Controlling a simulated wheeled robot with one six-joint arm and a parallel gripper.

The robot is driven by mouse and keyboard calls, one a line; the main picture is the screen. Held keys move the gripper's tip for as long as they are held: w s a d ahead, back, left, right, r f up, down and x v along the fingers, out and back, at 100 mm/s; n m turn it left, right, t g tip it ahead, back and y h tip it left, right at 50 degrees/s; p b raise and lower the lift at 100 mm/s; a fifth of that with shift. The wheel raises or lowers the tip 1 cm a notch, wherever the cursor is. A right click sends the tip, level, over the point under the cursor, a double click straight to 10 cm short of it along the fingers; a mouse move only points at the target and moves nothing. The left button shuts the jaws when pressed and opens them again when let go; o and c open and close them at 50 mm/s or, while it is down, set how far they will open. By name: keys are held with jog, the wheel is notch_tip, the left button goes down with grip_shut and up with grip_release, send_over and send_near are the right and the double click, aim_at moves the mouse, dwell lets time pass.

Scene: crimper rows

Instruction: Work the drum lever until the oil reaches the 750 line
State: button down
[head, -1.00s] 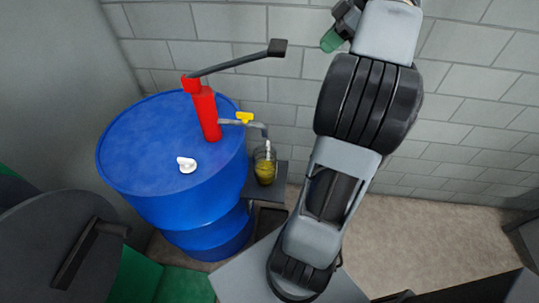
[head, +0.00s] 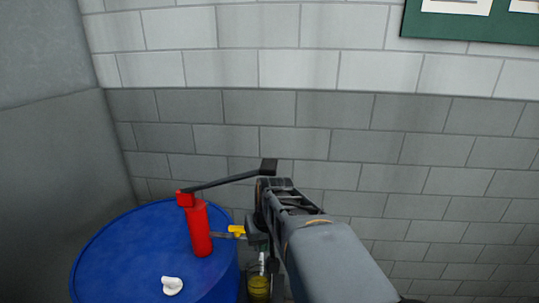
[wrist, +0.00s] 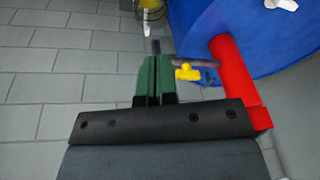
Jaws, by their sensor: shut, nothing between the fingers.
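The blue drum (head: 150,245) stands at the lower left in the head view. A red pump (head: 200,230) rises from its top. The pump's dark lever (head: 225,181) slants up to the right, ending in a black block grip (head: 268,166). A yellow valve (head: 237,230) sits on the spout. Below it is a glass jar (head: 258,287) with yellow oil; its lines cannot be read. My gripper (wrist: 155,60) has its green fingers shut and empty, left of the valve in the wrist view. The fingers are hard to make out in the head view. The lever is not clear in the wrist view.
A white cap (head: 172,285) lies on the drum top. A tiled wall (head: 350,150) stands behind the drum, with a grey wall (head: 60,160) at the left. A green board (head: 470,25) hangs at the upper right.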

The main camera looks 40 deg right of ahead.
jog(key=s+a+f+n, duration=0.1)
jog(key=s+a+n, duration=0.1)
jog(key=a, duration=0.4)
jog(key=s+a+f+n+t, duration=0.1)
jog(key=s+a+n, duration=0.1)
jog(key=a, duration=0.4)
jog(key=shift+f, duration=0.3)
jog(key=shift+s+d, duration=0.1)
jog(key=shift+d, duration=0.05)
